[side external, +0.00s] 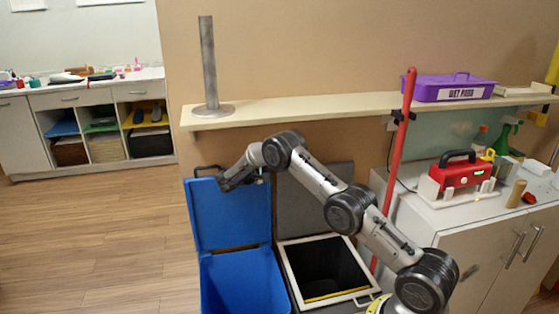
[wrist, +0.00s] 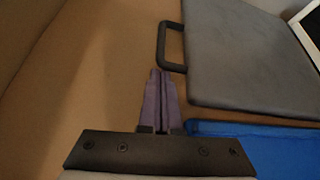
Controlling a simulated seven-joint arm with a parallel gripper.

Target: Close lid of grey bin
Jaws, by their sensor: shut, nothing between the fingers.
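The grey bin (side external: 285,264) has a white-rimmed opening, and its grey lid (side external: 318,218) stands open, tilted up at the back against the wall. Part of the lid is hidden behind my arm in the side view. In the wrist view the grey lid (wrist: 235,55) and its dark handle (wrist: 170,48) are at the upper right. My gripper (side external: 224,184) is shut and empty in front of the top of the blue lid. In the wrist view my fingertips (wrist: 161,73) are together just left of and below the handle, apparently not gripping it.
The blue bin (side external: 240,285) stands left of the grey bin with its blue lid (side external: 232,220) raised. A shelf (side external: 300,106) with a metal stand (side external: 208,75) runs above. A red pole (side external: 398,150) and white cabinet (side external: 470,235) stand to the right. The left floor is clear.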

